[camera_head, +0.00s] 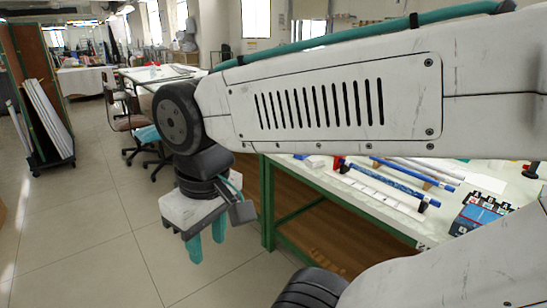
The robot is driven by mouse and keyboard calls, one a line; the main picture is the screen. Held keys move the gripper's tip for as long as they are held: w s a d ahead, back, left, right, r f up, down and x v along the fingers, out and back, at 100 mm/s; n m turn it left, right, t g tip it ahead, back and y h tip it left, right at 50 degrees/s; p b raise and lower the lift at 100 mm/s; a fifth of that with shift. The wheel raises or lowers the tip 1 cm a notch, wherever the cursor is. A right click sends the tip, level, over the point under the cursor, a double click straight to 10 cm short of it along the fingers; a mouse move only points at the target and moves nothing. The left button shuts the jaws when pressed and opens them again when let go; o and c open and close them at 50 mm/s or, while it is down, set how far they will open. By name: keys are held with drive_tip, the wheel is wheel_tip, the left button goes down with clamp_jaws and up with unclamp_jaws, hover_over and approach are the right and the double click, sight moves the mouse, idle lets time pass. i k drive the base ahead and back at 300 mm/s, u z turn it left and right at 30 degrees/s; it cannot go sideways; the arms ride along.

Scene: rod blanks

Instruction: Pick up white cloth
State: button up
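My gripper (207,244) hangs at the left end of my arm, in front of the table's left end and over the floor. Its two teal fingers point down with a gap between them, and nothing shows between them. I cannot pick out a white cloth for certain. A flat white patch (484,182) lies on the table at the right, behind the rods; it may be cloth or paper. My arm hides much of the table's far side.
The green-framed table (267,205) holds blue and white rods (385,180) on holders, a small white box (314,161) and a dark box with coloured labels (477,213). Office chairs (128,122) and a panel rack (45,110) stand at the left. The floor between is clear.

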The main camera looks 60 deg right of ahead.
sight(313, 163)
drive_tip(key=z, duration=0.25)
drive_tip(key=i, duration=1.4)
drive_tip(key=z, duration=1.2)
drive_tip(key=i, duration=0.8)
drive_tip(key=z, duration=0.5)
